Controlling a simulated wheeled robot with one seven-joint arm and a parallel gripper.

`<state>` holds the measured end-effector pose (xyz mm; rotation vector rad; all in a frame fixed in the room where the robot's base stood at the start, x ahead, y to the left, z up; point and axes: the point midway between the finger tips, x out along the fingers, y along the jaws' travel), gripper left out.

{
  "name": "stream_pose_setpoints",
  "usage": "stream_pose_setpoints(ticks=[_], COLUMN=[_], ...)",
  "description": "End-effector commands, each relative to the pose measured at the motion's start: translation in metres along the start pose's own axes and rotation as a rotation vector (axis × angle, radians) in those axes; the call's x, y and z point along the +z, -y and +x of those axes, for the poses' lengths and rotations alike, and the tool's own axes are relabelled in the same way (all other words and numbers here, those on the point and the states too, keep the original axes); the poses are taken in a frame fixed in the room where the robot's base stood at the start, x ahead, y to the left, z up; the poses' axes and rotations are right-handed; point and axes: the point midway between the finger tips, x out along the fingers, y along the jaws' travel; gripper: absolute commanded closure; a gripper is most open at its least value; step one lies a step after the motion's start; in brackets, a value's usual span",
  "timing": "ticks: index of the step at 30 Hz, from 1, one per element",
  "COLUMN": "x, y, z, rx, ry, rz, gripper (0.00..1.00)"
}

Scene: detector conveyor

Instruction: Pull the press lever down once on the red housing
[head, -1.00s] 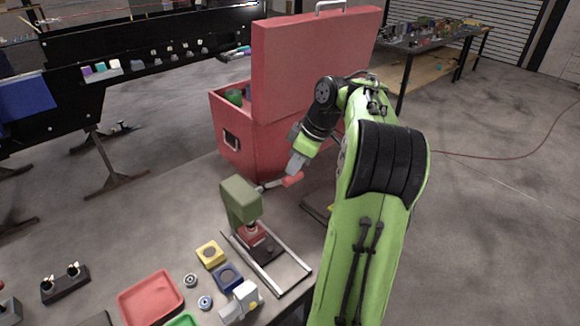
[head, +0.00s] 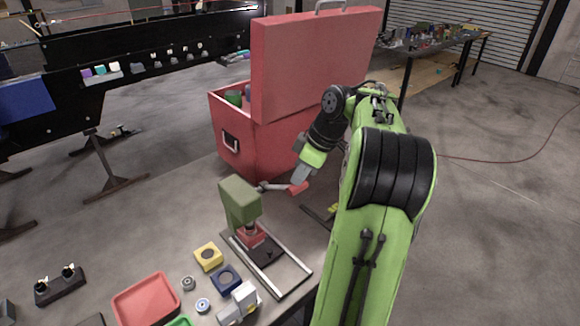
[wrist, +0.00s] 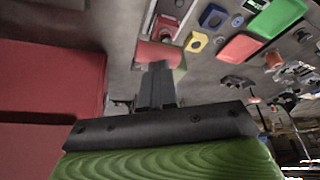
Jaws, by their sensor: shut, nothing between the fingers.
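The green press (head: 238,202) stands on the bench. Its grey lever (head: 274,187) points right, roughly level, and ends in a red grip (head: 299,189). The red housing (head: 250,237) sits under the press head; the ram covers part of it. My gripper (head: 298,181) is shut and empty, its tips at the top of the red grip, apparently touching it. In the wrist view my shut fingers (wrist: 156,84) point at the red grip (wrist: 158,52), and the red housing (wrist: 166,27) shows beyond.
Yellow (head: 208,256) and blue (head: 227,278) housings and a red tray (head: 148,300) lie left of the press rails. A large open red toolbox (head: 233,160) stands behind the lever and my wrist.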

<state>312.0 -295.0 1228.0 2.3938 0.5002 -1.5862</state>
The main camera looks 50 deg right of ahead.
Motion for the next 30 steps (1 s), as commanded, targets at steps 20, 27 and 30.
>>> stream_pose_setpoints(ticks=[20,27,30], x=[0.011,0.019,0.022], y=[0.004,0.007,0.008], z=[0.013,0.022,0.025], rx=[-0.001,-0.001,-0.001], ry=[-0.004,-0.004,-0.005], rz=[-0.004,-0.004,-0.004], gripper=[1.0,1.0,1.0])
